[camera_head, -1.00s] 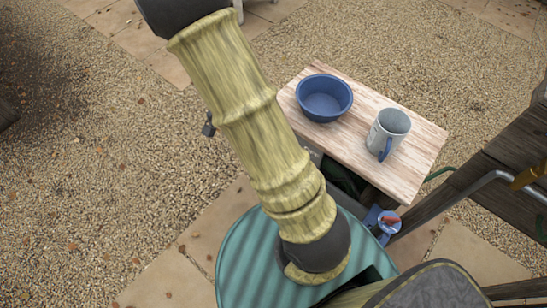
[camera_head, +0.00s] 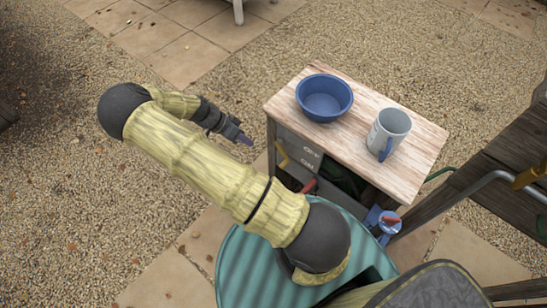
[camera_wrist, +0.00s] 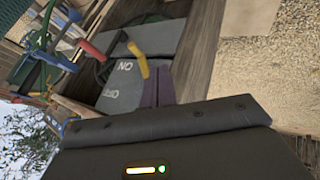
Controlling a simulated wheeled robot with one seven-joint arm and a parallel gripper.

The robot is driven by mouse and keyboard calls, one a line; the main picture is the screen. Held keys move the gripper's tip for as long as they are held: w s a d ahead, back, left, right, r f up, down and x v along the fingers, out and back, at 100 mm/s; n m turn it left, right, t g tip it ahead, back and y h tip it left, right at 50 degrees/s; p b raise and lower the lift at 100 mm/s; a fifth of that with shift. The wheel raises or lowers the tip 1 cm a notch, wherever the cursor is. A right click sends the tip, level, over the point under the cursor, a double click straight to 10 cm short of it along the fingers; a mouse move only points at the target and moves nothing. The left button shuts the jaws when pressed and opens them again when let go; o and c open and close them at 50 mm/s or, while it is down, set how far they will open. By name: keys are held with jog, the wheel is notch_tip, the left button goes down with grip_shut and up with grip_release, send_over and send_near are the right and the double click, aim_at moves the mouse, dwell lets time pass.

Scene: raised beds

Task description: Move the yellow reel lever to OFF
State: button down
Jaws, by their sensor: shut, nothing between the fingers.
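The yellow reel lever (camera_head: 282,154) sticks out from the grey front panel (camera_head: 297,150) of the cabinet under the wooden top. The panel carries OFF and ON labels. In the wrist view the yellow lever (camera_wrist: 139,60) lies beside the ON label, with the OFF label farther toward the gripper. My gripper (camera_head: 246,139) is shut and empty, left of the panel and apart from the lever in the head view. Its purple fingers (camera_wrist: 160,86) show in the wrist view close beside the lever's tip; I cannot tell the exact gap.
A red handle (camera_head: 309,186) sits near the panel's lower part; it also shows in the wrist view (camera_wrist: 91,50). A blue bowl (camera_head: 324,98) and a grey mug (camera_head: 389,131) stand on the wooden top (camera_head: 420,155). Gravel to the left is open.

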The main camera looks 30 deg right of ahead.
jog(key=s+d+f+p, duration=0.4)
jog(key=s+d+f, duration=0.2)
jog(key=s+f, duration=0.1)
jog(key=shift+d+f+p, duration=0.2)
jog(key=shift+d+p, duration=0.15)
